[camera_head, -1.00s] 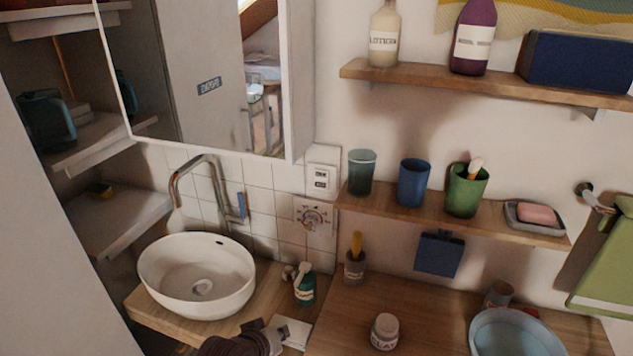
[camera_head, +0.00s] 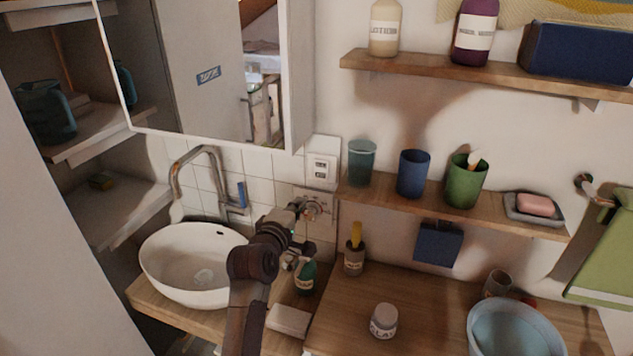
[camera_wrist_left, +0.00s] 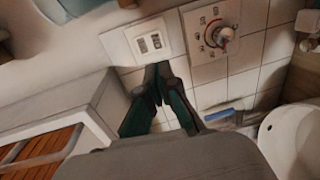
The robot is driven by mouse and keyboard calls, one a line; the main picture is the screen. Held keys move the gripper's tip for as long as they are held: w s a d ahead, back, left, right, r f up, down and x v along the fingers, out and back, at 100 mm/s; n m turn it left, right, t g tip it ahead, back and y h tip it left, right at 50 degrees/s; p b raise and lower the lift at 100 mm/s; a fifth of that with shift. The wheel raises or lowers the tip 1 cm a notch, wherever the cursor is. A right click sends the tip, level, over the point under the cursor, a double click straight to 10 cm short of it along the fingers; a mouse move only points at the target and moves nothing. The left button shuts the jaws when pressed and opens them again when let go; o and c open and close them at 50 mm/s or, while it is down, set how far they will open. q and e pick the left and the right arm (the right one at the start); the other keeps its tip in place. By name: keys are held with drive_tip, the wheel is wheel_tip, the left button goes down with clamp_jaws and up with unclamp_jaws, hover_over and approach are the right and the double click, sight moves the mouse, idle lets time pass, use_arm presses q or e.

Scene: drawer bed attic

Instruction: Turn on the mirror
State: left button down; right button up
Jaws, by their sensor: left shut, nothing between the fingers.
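The mirror (camera_head: 190,70) is the front of a white wall cabinet above the basin, and it reflects the room. A white switch plate (camera_head: 322,170) with two small dark-marked switches is on the wall below its right edge; it also shows in the left wrist view (camera_wrist_left: 150,42). Below the plate is a panel with a round dial (camera_wrist_left: 222,36). My left gripper (camera_head: 312,209) is raised in front of this panel in the head view and partly covers it. Its fingers (camera_wrist_left: 158,72) are closed and empty, with tips close below the switch plate in the wrist view. Contact cannot be told. My right gripper is out of view.
The white basin (camera_head: 190,265) and tap (camera_head: 208,175) are left of my arm. A shelf (camera_head: 500,219) with cups and soap is to the right. A green bottle (camera_head: 305,278) and grey jar (camera_head: 384,321) stand on the counter below.

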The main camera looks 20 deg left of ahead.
sight(320, 178)
use_arm(q)
drive_tip(key=w+p, duration=0.1)
drive_tip(key=w, duration=0.3)
drive_tip(key=w+f+p, duration=0.1)
drive_tip(key=w, duration=0.3)
drive_tip(key=w+p, duration=0.1)
drive_tip(key=w, duration=0.4)
drive_tip(key=shift+d+f, duration=0.15)
drive_tip(key=shift+f, duration=0.15)
drive_tip(key=shift+w, duration=0.1)
drive_tip(key=b, duration=0.1)
drive_tip(key=f+b, duration=0.1)
drive_tip(key=b, duration=0.1)
drive_tip(key=shift+w+t, duration=0.2)
drive_tip(key=shift+t, duration=0.1)
drive_tip(key=shift+r+p, duration=0.4)
